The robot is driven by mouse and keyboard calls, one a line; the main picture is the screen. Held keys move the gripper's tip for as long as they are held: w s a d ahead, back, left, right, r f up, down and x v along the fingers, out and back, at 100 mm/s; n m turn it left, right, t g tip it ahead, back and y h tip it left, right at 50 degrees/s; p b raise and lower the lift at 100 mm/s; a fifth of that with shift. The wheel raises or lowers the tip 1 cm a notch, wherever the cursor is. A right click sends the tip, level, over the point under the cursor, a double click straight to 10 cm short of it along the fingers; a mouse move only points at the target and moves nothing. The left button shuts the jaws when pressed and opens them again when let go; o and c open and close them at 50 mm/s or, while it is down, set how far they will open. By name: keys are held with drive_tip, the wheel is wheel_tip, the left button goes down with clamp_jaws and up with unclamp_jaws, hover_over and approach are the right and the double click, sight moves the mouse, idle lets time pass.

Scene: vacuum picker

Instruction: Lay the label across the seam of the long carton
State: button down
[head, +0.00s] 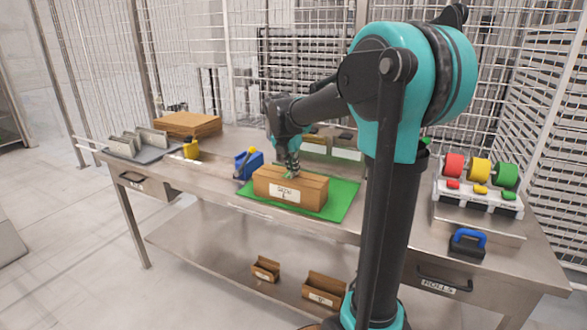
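The long brown carton (311,196) lies on a green mat (345,197) in the middle of the metal bench. A white label-like patch (284,191) with dark print is on its front face. My gripper (290,174) points down at the carton's top, near the middle. It is too small to tell whether it touches the carton. Whether the fingers are open or shut, and whether they hold a label, I cannot make out. The fingers hide part of the carton's top and its seam.
Flat cardboard (188,123) lies at the back left. Coloured rolls (479,170) and a blue-handled tool (468,242) are at right. Small cartons (324,288) sit below.

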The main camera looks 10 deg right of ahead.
drive_tip(key=shift+f, duration=0.1)
drive_tip(key=c, duration=1.6)
unclamp_jaws()
drive_tip(key=shift+c, duration=0.2)
drive_tip(key=o, duration=0.7)
drive_tip(key=shift+r, duration=4.05)
